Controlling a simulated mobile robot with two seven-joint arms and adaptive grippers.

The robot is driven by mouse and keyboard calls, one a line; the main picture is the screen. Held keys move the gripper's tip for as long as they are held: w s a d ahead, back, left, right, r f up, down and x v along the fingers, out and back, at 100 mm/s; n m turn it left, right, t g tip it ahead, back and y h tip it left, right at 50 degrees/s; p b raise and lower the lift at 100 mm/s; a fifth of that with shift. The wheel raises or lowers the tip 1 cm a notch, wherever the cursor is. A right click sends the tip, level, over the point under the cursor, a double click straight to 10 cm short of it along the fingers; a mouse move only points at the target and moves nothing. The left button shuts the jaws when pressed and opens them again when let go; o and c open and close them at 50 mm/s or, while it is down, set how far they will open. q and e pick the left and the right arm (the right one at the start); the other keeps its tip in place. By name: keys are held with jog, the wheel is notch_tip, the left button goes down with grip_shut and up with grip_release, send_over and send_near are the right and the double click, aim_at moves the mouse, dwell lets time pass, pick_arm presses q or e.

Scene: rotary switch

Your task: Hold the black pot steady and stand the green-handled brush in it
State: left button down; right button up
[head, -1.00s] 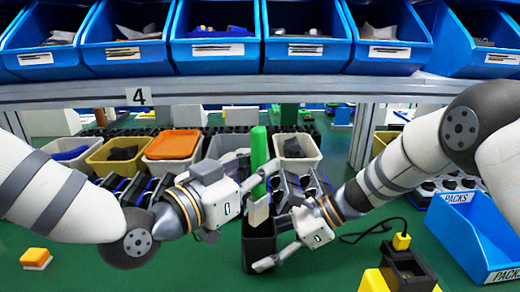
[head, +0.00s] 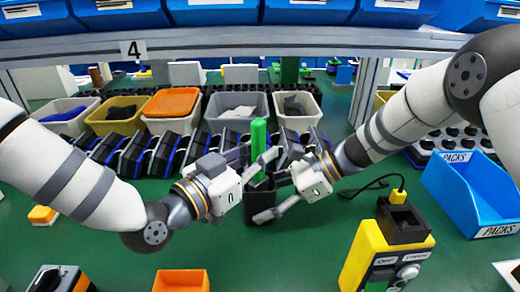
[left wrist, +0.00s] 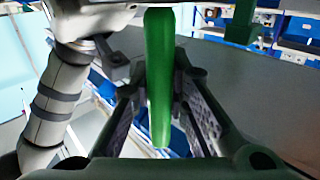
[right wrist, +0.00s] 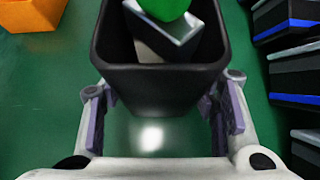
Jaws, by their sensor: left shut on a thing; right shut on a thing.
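The black pot (head: 258,209) stands on the green table in the head view. My right gripper (head: 272,198) is shut on its sides from the right. The green-handled brush (head: 258,136) is upright above the pot, its lower end inside the pot's mouth. In the right wrist view the brush's grey metal collar (right wrist: 172,40) is inside the rim of the pot (right wrist: 155,82); whether it touches the bottom is hidden. My left gripper (head: 256,168) is shut on the green handle, just above the pot. The left wrist view shows the handle (left wrist: 160,80) between the fingers.
A yellow switch box (head: 378,258) and a blue PACKS bin (head: 470,195) stand to the right. Orange blocks (head: 182,281) lie at front and left. Black racks (head: 150,155) and several bins line the back. Green table is clear around the pot's front.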

pick_arm(q)
jog(key=c, duration=1.5)
grip_release()
pick_arm(e)
jog(key=shift+f, duration=0.1)
pick_arm(q)
jog(key=v, duration=1.2)
pick_arm(e)
jog(key=o, duration=1.2)
jog(key=shift+o, duration=0.4)
jog(key=shift+d, duration=0.1)
